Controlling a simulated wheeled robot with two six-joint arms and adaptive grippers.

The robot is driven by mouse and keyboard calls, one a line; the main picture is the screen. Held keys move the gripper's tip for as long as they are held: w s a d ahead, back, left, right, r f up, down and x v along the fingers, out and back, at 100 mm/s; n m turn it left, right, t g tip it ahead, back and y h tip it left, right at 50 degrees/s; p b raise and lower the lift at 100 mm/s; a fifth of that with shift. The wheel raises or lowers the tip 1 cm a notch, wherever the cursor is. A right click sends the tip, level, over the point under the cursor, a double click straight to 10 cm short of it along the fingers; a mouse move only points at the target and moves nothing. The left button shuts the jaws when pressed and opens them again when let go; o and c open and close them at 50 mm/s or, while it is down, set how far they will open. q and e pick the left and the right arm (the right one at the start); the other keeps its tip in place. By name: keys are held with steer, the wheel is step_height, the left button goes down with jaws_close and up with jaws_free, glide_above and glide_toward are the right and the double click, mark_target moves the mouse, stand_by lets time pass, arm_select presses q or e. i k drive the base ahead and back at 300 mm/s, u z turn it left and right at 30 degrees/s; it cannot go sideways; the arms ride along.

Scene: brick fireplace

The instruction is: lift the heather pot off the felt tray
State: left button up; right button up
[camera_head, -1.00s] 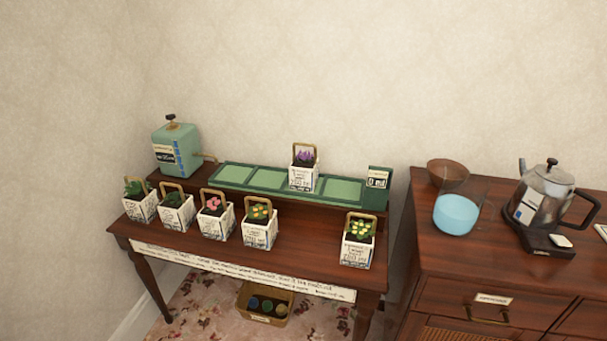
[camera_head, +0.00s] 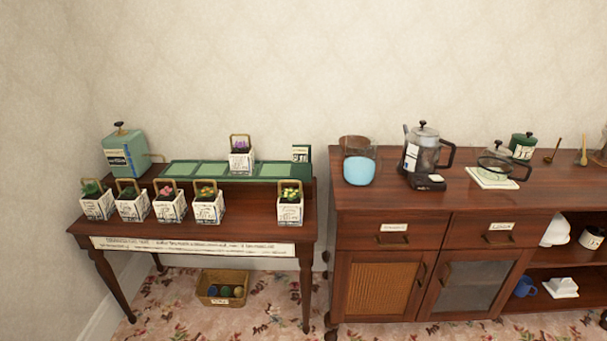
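The heather pot is most likely the white lettered pot with purple flowers and a raised tan handle (camera_head: 241,158). It stands upright on the green felt tray (camera_head: 182,174), on the raised back shelf of the small wooden table (camera_head: 190,230). The other panels of the tray are bare. Several similar pots stand in front on the table, among them a pink-flowered pot (camera_head: 170,205) and a yellow-flowered pot (camera_head: 290,206) at the right end. Neither of my grippers shows in the head view, so I cannot see what they hold.
A green tank with a spout (camera_head: 125,152) stands left of the tray. A wooden sideboard (camera_head: 390,215) to the right holds a blue bowl (camera_head: 359,171) and a kettle (camera_head: 424,150). A basket (camera_head: 222,288) sits on the floor under the table. Patterned carpet lies in front.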

mark_target(242, 158)
steer(key=z, duration=0.35)
steer(key=k, duration=0.2)
steer(key=u, duration=1.05)
steer(key=i, duration=0.95)
steer(key=z, duration=0.4)
steer(key=i, duration=0.7)
steer(key=z, duration=0.75)
